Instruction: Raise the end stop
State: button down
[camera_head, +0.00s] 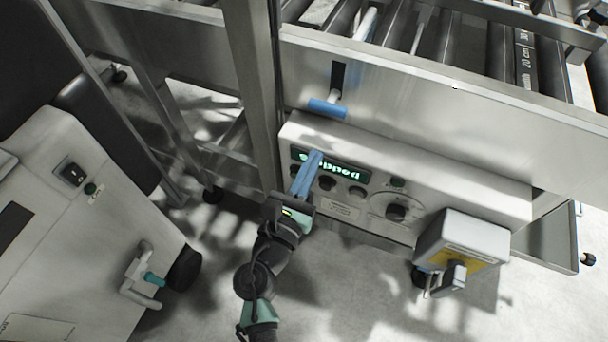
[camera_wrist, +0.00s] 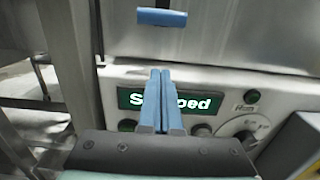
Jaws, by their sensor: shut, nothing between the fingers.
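A blue lever handle (camera_head: 328,108) sticks out from a dark vertical slot in the steel side panel of the roller conveyor; I take it to be the end stop's handle. It also shows at the top of the wrist view (camera_wrist: 162,17). My gripper (camera_head: 314,156) has blue fingers, shut and empty, in front of the control box and below the handle, apart from it. In the wrist view the fingertips (camera_wrist: 160,74) overlap the green display, hiding part of its text. In the head view, the end stop itself cannot be made out for certain among the rollers.
The control box (camera_head: 460,193) carries a lit display, knobs and a dial under the panel. A grey and yellow switch box (camera_head: 463,242) juts out at its right. A steel upright (camera_head: 256,90) stands left of the handle. A white machine (camera_head: 80,220) stands at the left.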

aim_at(320, 147)
jog(key=x, duration=0.4)
jog(key=r, duration=0.1)
jog(key=r+p, duration=0.1)
jog(key=shift+w+r+p, duration=0.2)
jog(key=shift+r+p, duration=0.1)
jog(key=shift+r, duration=0.1)
jog(key=shift+w+r, duration=0.1)
jog(key=shift+r, duration=0.5)
notch_tip(320, 147, up, 7)
jog(key=p, duration=0.7)
jog(key=shift+f, duration=0.3)
